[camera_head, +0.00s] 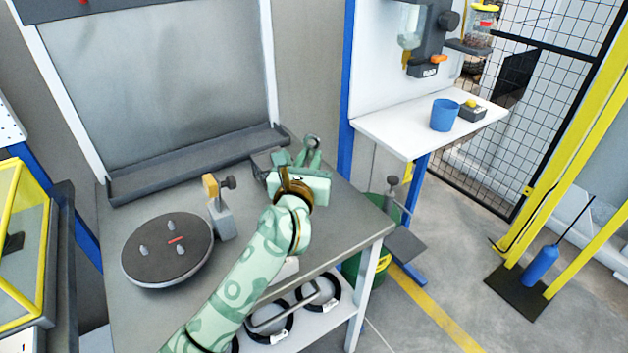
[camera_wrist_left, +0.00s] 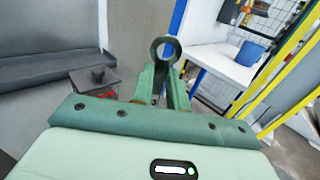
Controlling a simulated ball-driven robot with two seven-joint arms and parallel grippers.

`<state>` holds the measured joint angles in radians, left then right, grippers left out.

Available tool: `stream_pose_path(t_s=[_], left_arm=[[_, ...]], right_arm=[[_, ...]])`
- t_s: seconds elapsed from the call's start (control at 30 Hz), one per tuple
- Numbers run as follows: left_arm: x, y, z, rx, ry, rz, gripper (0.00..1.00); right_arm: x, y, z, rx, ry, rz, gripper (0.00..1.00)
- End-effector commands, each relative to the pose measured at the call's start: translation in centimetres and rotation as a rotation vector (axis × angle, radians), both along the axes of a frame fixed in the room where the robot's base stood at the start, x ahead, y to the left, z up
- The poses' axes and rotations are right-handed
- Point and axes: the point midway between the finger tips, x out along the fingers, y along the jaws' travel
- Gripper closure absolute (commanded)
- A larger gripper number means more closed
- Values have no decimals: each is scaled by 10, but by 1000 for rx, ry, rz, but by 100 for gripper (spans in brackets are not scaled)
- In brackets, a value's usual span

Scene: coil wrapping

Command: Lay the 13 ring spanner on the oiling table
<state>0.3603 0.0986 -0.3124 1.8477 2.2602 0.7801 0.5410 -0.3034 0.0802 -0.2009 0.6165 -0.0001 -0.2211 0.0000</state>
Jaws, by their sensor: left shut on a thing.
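My left gripper (camera_head: 308,158) is above the right end of the grey workbench, shut on the ring spanner (camera_wrist_left: 165,48). The spanner's round grey ring stands up beyond the fingertips (camera_wrist_left: 166,85) in the left wrist view; the rest of it is hidden between the fingers, and no size mark can be read. The white table (camera_head: 385,127), with a bottle dispenser mounted over it, stands to the right of the gripper and apart from it; I take it for the oiling table. It also shows in the left wrist view (camera_wrist_left: 225,68). My right gripper is out of view.
A blue cup (camera_head: 444,115) and a small dark box (camera_head: 471,113) with a yellow item stand at the white table's right; its left part is clear. A dark turntable (camera_head: 150,262) and a clamp post (camera_head: 221,217) stand on the workbench (camera_head: 330,235).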

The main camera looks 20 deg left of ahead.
Motion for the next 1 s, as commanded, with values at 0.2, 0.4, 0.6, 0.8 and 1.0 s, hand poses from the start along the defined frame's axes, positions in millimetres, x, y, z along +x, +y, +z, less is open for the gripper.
stream_pose_path(t_s=[0.2,0.4,0.6,0.8,1.0], left_arm=[[10,-5,-22,0,4,-1,100],[9,-4,-44,-1,0,0,100],[9,-4,-41,0,-1,-1,100],[9,-4,-45,0,0,0,65],[9,-4,-45,0,0,0,63]], right_arm=[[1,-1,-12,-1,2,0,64],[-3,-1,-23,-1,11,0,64],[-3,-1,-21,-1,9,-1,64],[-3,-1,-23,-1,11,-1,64],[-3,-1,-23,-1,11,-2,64]])
